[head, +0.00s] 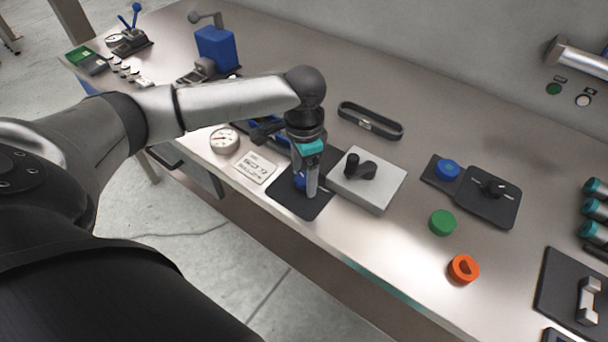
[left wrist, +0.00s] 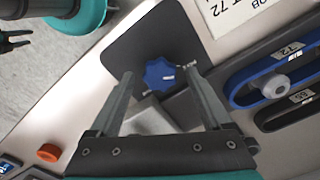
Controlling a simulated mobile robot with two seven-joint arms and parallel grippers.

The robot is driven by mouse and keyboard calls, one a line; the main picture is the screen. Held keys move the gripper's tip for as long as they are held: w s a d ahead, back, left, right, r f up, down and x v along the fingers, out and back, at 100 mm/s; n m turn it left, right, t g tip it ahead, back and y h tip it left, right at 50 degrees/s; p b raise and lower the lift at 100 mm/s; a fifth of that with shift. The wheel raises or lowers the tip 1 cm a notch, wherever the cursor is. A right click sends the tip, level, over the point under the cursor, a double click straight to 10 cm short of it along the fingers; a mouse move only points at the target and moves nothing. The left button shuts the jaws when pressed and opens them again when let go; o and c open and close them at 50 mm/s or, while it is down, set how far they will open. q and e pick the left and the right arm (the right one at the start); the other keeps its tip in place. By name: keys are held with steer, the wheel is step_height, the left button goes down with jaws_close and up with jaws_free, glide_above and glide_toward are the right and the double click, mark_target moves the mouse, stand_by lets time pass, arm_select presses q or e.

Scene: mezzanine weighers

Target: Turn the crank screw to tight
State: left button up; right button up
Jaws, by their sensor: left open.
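A black crank (head: 360,168) stands on a pale block (head: 385,190) on the bench; I take it for the crank screw. Part of a pale block also shows between the fingers in the left wrist view (left wrist: 148,116). My left gripper (head: 309,190) is open and points down just left of the block, over a dark plate (head: 290,203) with a blue star knob. In the left wrist view the blue knob (left wrist: 161,75) appears between the open fingertips (left wrist: 160,74). Contact cannot be told.
A round gauge (head: 224,140) and a label card (head: 254,168) lie left of the plate. Green (head: 442,222) and orange (head: 463,269) round pieces stand to the right, near the bench's front edge.

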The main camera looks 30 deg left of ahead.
arm_select(q)
steer(key=shift+f, duration=0.2)
jaws_close()
stand_by(0.6)
